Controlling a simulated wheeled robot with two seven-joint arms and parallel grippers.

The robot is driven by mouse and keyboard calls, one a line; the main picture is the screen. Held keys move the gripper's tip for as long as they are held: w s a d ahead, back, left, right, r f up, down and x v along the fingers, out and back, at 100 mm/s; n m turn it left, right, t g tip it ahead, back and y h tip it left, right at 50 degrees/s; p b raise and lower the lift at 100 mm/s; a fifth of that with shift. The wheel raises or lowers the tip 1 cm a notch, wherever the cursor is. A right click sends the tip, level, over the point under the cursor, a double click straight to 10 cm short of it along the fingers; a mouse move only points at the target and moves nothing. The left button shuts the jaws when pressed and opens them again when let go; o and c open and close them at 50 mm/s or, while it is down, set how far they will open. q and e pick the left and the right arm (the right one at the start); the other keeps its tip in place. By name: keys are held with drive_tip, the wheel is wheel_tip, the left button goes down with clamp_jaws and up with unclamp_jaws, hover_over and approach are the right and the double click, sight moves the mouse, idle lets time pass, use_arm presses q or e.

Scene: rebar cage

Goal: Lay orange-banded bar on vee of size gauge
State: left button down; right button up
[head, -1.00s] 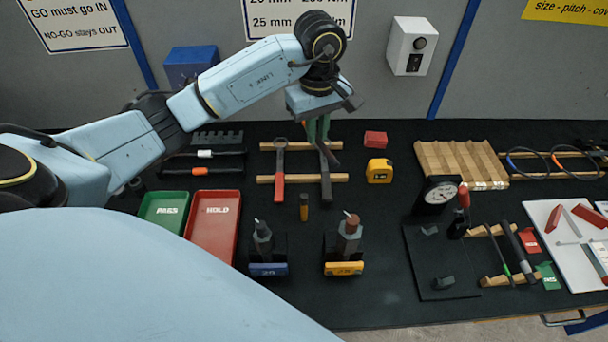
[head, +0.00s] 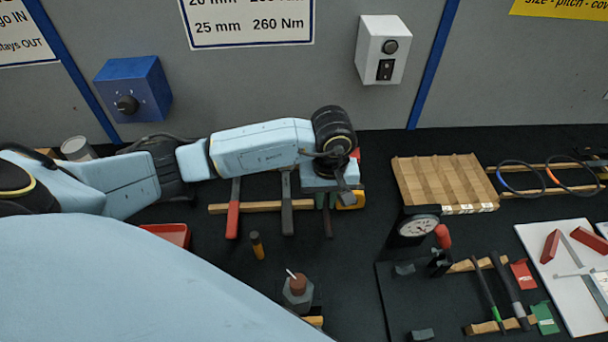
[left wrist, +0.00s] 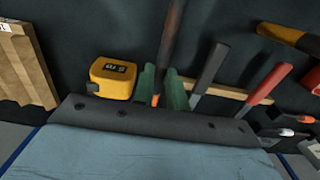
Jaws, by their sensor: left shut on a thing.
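My left gripper (head: 327,199) has green fingers and is shut on a dark bar (head: 328,222), near the right end of the front wooden rail. In the left wrist view the bar (left wrist: 172,40) runs up and away from between the fingers (left wrist: 162,88), with an orange band (left wrist: 156,100) at the grip. The size gauge stands to the right: a dial (head: 418,226) behind a black plate (head: 395,305) bearing small grey blocks (head: 404,268), (head: 422,335). Which block is the vee is unclear. My right gripper is out of view.
A red-handled tool (head: 233,210) and a dark-handled tool (head: 287,210) rest on the wooden rail (head: 258,207). A yellow tape measure (left wrist: 112,78) is close beside the gripper. A ribbed wooden block (head: 440,180) stands behind the gauge. Black mat between bar and gauge looks clear.

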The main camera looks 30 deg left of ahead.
sight(323, 223)
use_arm(q)
drive_tip(key=shift+s+f, duration=0.2)
drive_tip(key=shift+f, duration=0.95)
drive_tip(key=shift+w+f, duration=0.15)
drive_tip(key=shift+f, duration=1.95)
drive_tip(key=shift+f, duration=0.1)
drive_tip(key=shift+f, duration=0.1)
drive_tip(key=c, duration=1.4)
unclamp_jaws()
